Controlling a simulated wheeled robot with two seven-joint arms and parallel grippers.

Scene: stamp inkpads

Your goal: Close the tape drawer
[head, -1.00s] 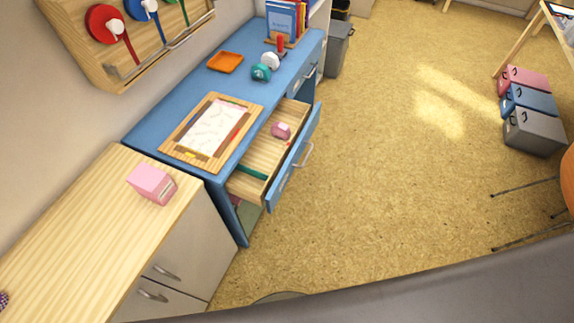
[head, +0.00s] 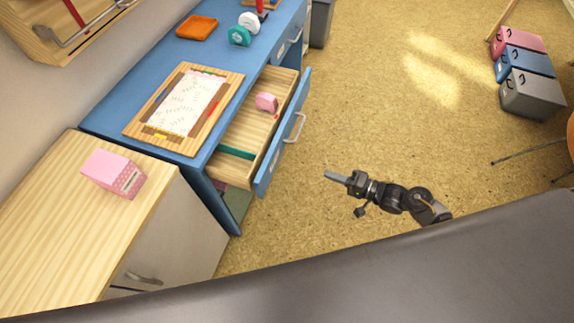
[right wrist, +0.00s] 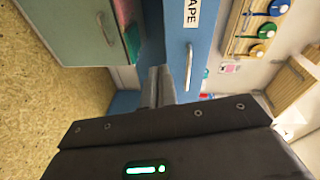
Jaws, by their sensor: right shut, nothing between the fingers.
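The tape drawer (head: 267,161) of the blue desk is pulled open. A pink tape dispenser (head: 266,101) and a green strip (head: 236,152) lie inside it. In the right wrist view the blue drawer front (right wrist: 207,30) bears a label reading "APE", its first part cut off, and a metal handle (right wrist: 188,68). My right gripper (head: 328,175) is shut and empty, to the right of the drawer front and apart from it in the head view. Its fingers also show in the right wrist view (right wrist: 161,75), pointing toward the blue front. My left gripper is not in view.
The blue desk (head: 120,98) carries a wooden board with paper (head: 187,108), an orange tray (head: 196,27) and a teal roll (head: 239,36). A wooden cabinet (head: 50,225) with a pink box (head: 113,173) stands beside it. Floor right of the drawer is clear.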

